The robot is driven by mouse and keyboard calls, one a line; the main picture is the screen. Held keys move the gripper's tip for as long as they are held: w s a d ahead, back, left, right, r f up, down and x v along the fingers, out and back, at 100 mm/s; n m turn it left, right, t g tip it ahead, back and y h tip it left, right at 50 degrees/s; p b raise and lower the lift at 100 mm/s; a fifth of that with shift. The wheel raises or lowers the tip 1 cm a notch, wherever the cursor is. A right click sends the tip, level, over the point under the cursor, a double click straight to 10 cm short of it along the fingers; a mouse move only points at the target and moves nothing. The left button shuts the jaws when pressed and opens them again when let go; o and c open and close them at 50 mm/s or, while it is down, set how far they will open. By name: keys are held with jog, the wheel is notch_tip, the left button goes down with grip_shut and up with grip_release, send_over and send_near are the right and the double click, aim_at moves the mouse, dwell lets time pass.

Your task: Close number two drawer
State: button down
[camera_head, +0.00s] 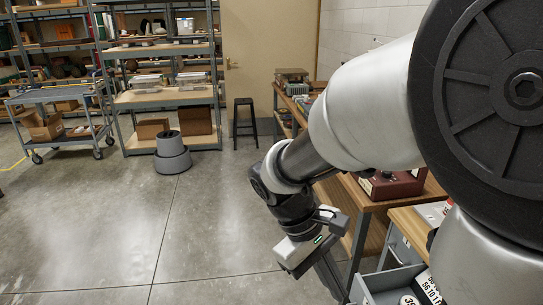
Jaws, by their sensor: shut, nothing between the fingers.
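An open grey drawer (377,281) juts out at the bottom right, with black and white items carrying printed characters (430,287) in it. No drawer number is readable, so I cannot tell whether it is number two. My gripper (331,279) points down just left of the drawer, shut and empty. Its fingertips are at or below the bottom edge of the picture, and I cannot tell whether they touch the drawer. My arm hides much of the cabinet side on the right.
A wooden-topped bench (375,194) with a dark red box (391,184) stands behind my gripper. A black stool (245,120), a grey round bin (172,153), shelving (158,98) and a cart (60,95) stand farther back. The concrete floor (150,230) at left is clear.

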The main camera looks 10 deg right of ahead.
jog(key=w+f+n+t+h+b, duration=0.15)
jog(key=f+n+h+b, duration=0.25)
jog(key=f, duration=0.6)
jog(key=w+a+f+n+t+h+b, duration=0.1)
jog(key=w+f+n+h+b, duration=0.3)
jog(key=f, duration=0.7)
jog(key=w+f+n+t+h+b, duration=0.1)
jog(key=f+n+h+b, duration=0.4)
jog(key=f, duration=0.5)
jog(key=shift+g, duration=0.25)
jog(key=d, duration=0.4)
jog(key=d+b, duration=0.1)
jog(key=d, duration=0.4)
jog(key=w+d+b, duration=0.1)
jog(key=d, duration=0.3)
jog(key=shift+d+f, duration=0.2)
jog(key=shift+d, duration=0.3)
jog(key=d, duration=0.8)
jog(key=w+d+p, duration=0.1)
jog(key=d, duration=1.7)
jog(key=shift+w+d, duration=0.15)
jog(key=shift+w, duration=0.05)
jog(key=shift+d+r, duration=0.15)
jog(key=shift+d, duration=0.05)
jog(key=shift+d, duration=0.1)
jog(key=shift+w, duration=0.1)
